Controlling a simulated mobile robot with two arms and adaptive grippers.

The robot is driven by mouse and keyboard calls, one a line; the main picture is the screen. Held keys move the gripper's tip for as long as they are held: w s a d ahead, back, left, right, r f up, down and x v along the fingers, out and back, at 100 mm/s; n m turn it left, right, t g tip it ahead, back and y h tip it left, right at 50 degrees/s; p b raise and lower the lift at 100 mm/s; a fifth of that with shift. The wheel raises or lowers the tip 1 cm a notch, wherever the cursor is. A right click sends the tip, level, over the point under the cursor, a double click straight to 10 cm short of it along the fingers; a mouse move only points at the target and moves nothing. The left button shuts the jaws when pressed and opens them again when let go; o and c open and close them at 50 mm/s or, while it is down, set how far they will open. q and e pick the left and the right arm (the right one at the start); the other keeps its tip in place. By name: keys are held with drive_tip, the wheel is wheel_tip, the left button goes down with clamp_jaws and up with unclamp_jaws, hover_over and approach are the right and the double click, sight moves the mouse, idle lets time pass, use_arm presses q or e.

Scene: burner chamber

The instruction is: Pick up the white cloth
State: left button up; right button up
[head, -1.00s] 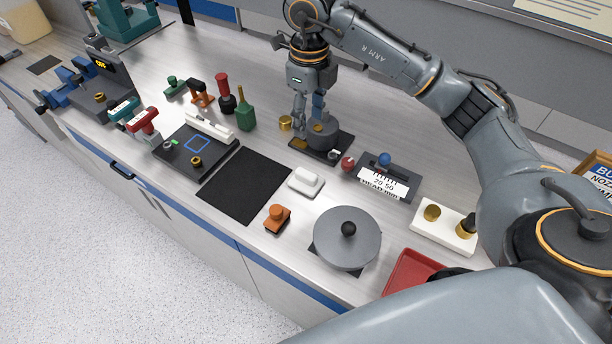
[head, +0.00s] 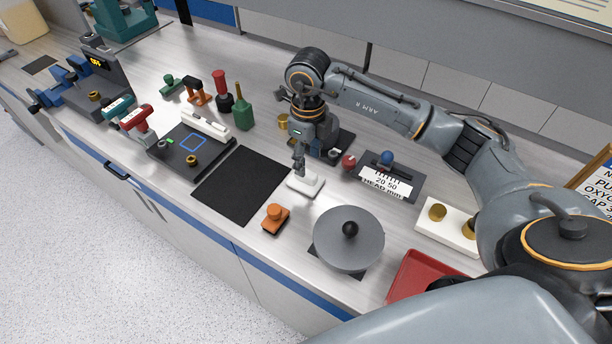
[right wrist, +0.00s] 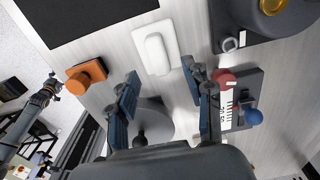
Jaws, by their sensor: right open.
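The white cloth (head: 306,184) looks like a small pale pad with a raised strip along its top. It lies flat on the bench, right of the black mat, and shows whole in the right wrist view (right wrist: 157,48). My right gripper (head: 299,168) is over its far edge, pointing down, and partly covers it in the head view. In the right wrist view the fingers (right wrist: 160,84) are spread with nothing between them, and the cloth lies beyond the fingertips. My left gripper is not in view.
The black mat (head: 239,186) is bare. An orange-handled block (head: 275,218) and a grey disc with a black knob (head: 348,245) stand nearer the front edge. A red ball knob (head: 348,161) and a display panel with a blue knob (head: 387,180) are close by on the right.

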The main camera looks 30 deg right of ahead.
sight(306, 178)
drive_tip(key=shift+a+f+p, duration=0.1)
drive_tip(key=shift+f+p, duration=0.3)
drive_tip(key=shift+f, duration=0.15)
wheel_tip(306, 178, down, 4)
drive_tip(key=shift+w+a+r+p, duration=0.1)
drive_tip(key=shift+r+p, duration=0.05)
drive_tip(key=shift+p, duration=0.7)
drive_tip(key=shift+f, duration=0.4)
drive_tip(key=shift+c, duration=0.4)
clamp_jaws()
